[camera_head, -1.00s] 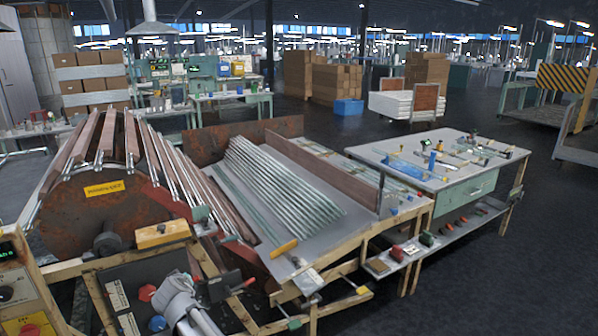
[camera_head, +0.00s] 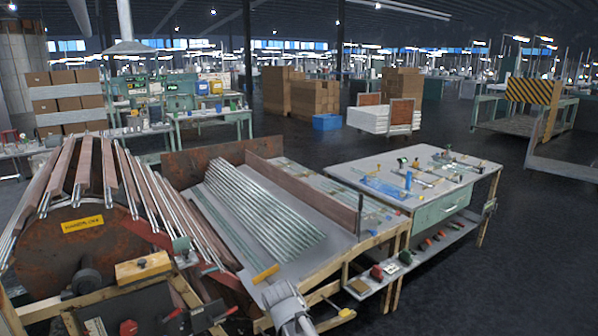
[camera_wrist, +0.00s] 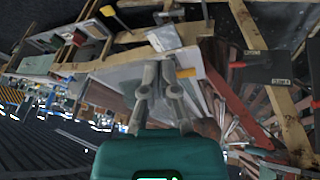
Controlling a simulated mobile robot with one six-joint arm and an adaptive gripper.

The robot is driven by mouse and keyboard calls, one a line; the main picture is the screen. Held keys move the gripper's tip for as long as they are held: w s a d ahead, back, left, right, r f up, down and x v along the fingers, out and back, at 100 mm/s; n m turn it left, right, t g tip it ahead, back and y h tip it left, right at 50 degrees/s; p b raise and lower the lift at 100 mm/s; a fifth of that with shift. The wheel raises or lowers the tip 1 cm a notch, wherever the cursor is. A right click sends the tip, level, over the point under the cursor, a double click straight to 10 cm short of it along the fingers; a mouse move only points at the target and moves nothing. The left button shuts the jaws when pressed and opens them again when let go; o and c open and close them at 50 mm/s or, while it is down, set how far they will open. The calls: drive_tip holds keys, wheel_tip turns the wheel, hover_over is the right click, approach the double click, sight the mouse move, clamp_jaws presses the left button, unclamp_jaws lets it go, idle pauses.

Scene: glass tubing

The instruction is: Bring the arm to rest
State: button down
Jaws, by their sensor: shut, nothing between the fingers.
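My gripper (camera_wrist: 158,72) shows in the wrist view, its grey fingers reaching up from a teal housing. It is shut and empty, with the bench and its wooden frame behind it. In the head view a light grey part of my arm (camera_head: 288,308) rises at the bottom, in front of the near edge of the sloping tube bench (camera_head: 262,190). The fingers cannot be made out there.
A rusty drum (camera_head: 100,255) with glass tubes and wooden strips stands at left. Glass tubes (camera_head: 255,215) lie on the bench. A worktable (camera_head: 440,195) with small tools stands right, above a lower shelf (camera_head: 362,286). Open dark floor lies at right.

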drive_tip(key=s+d+r+m+g+p, duration=0.1)
drive_tip(key=s+d+g+p, duration=0.1)
drive_tip(key=s+d, duration=0.4)
drive_tip(key=s+d+r+m+g+y+p, duration=0.1)
drive_tip(key=s+d+m+g+p, duration=0.1)
drive_tip(key=s+d, duration=0.5)
drive_tip(key=d+g, duration=0.1)
drive_tip(key=d, duration=0.5)
drive_tip(key=shift+d+r+y, duration=0.15)
drive_tip(key=shift+r+y, duration=0.1)
drive_tip(key=shift+y, duration=0.05)
